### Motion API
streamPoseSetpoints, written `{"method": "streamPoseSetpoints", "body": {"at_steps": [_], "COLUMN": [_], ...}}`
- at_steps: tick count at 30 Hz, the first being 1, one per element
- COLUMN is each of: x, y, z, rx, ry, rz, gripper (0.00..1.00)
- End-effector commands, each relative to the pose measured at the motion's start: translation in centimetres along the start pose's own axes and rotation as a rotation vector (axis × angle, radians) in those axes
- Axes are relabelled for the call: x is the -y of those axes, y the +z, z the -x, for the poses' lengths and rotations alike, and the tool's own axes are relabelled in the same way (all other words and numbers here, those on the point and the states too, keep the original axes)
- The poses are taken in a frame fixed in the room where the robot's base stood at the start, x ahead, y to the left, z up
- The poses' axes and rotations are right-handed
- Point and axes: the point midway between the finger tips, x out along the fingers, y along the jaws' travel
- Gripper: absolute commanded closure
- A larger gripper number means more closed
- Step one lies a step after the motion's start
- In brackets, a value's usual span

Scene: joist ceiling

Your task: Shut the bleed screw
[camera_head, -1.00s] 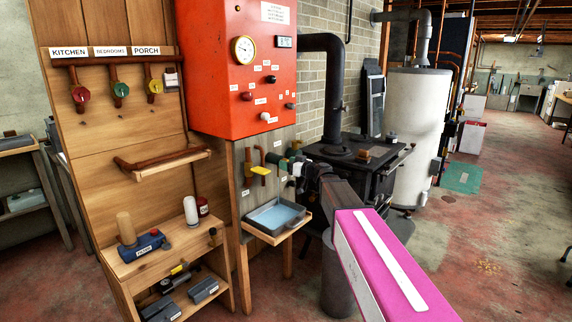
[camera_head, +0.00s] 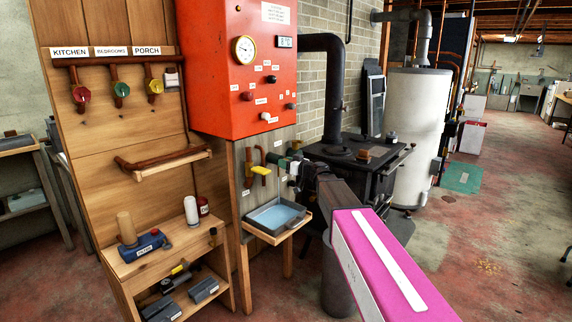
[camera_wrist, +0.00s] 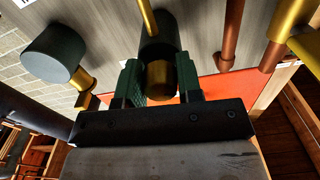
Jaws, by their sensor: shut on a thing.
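In the wrist view, the two dark green fingers of my gripper (camera_wrist: 159,64) stand either side of a round, brass-ended dark fitting, which I take for the bleed screw (camera_wrist: 160,82), and are shut on it. A thin brass stem rises from the fitting. In the head view my gripper (camera_head: 285,163) is at the pipework below the red boiler (camera_head: 225,115). The screw is too small and crowded there to make out clearly. A tray (camera_head: 249,228) with bluish water sits on a small wooden stand below.
A yellow-handled valve (camera_head: 261,170) is just left of my gripper. Another dark green capped fitting (camera_wrist: 50,52) is at the left in the wrist view. A black stove (camera_head: 362,165) stands close on the right. A wooden shelf unit (camera_head: 165,262) stands at the left.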

Motion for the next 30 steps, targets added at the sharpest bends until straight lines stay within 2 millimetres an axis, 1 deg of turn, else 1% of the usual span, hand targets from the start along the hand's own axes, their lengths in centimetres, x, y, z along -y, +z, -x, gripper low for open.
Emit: {"method": "streamPoseSetpoints", "body": {"at_steps": [8, 30], "x": [-0.06, 0.01], "y": [-0.01, -0.07], "z": [0.01, 0.0], "rx": [0.0, -0.001], "ry": [0.002, 0.003], "rz": [-0.153, -0.819], "gripper": [0.91, 0.9]}}
